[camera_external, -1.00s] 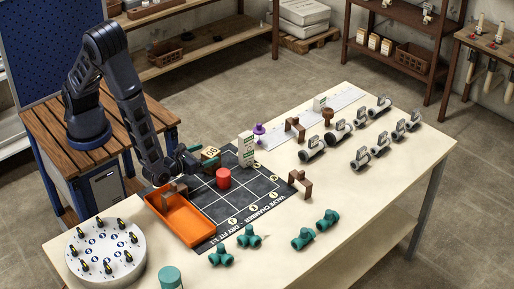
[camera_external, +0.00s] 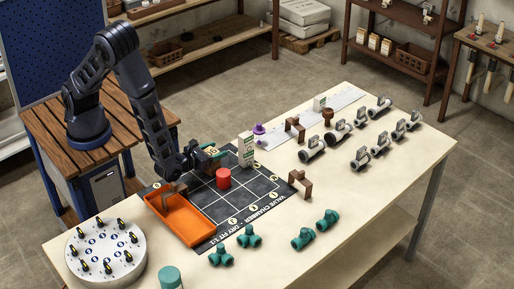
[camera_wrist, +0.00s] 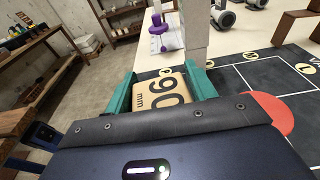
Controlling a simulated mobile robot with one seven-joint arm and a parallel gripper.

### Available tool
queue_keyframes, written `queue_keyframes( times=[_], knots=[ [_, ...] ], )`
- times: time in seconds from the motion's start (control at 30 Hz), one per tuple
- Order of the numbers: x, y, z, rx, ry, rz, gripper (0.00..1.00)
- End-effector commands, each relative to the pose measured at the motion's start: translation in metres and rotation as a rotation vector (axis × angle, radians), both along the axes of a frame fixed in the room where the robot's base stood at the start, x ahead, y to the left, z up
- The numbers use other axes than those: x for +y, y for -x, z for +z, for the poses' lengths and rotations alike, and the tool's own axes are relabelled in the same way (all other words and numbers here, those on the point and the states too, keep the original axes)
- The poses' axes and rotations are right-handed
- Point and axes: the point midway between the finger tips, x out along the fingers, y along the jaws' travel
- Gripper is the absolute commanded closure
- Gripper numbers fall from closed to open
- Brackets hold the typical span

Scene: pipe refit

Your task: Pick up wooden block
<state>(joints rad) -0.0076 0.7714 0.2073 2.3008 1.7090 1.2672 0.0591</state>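The wooden block (camera_wrist: 160,92) is a tan cube marked "90 mm". It lies between the two green fingers of my gripper (camera_wrist: 162,84) in the wrist view, one finger close along each side. Any gaps beside the block are too thin to make out clearly. In the external view the block (camera_external: 211,152) sits at the far left corner of the dark grid mat (camera_external: 262,190), partly hidden by my gripper (camera_external: 208,155). My gripper is low over the mat, its fingers spread about as wide as the block.
A white labelled box (camera_external: 246,150) stands just beyond the block, with a purple piece (camera_external: 259,133) behind it. A red cylinder (camera_external: 223,178) is close on the right. An orange tray (camera_external: 183,218) with a brown bracket (camera_external: 174,189) lies in front.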

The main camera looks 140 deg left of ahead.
Motion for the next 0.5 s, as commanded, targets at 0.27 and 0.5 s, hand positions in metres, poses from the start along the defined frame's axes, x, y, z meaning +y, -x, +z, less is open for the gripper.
queue_keyframes(
  times=[0.27, 0.5],
  knots=[
    [-0.0003, 0.0, -0.0003, 0.0, 0.001, 0.0, 0.76],
    [-0.0005, 0.0, 0.0019, 0.0, 0.001, 0.0, 0.76]
  ],
)
